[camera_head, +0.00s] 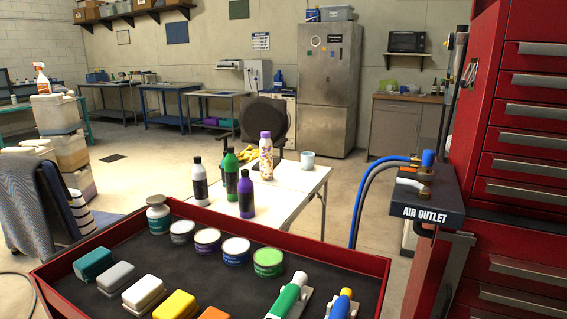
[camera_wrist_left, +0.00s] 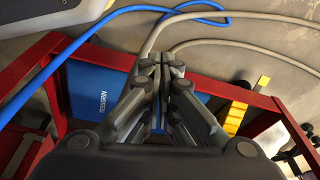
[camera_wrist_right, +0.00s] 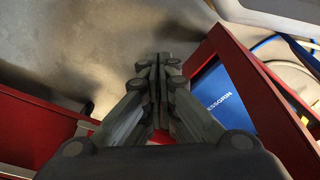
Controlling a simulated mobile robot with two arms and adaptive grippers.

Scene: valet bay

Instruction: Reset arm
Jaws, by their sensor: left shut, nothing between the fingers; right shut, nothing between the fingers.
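My left gripper (camera_wrist_left: 160,68) shows in the left wrist view with its fingers together and nothing between them. It is over a red frame with a blue box (camera_wrist_left: 98,98) beside it. My right gripper (camera_wrist_right: 158,65) shows in the right wrist view, also with its fingers together and empty. It is over a gap between red surfaces, with a blue box (camera_wrist_right: 222,95) to its right. Neither arm shows in the head view.
A red drawer cabinet (camera_head: 530,160) with an air outlet shelf (camera_head: 425,200) and hoses stands at right.

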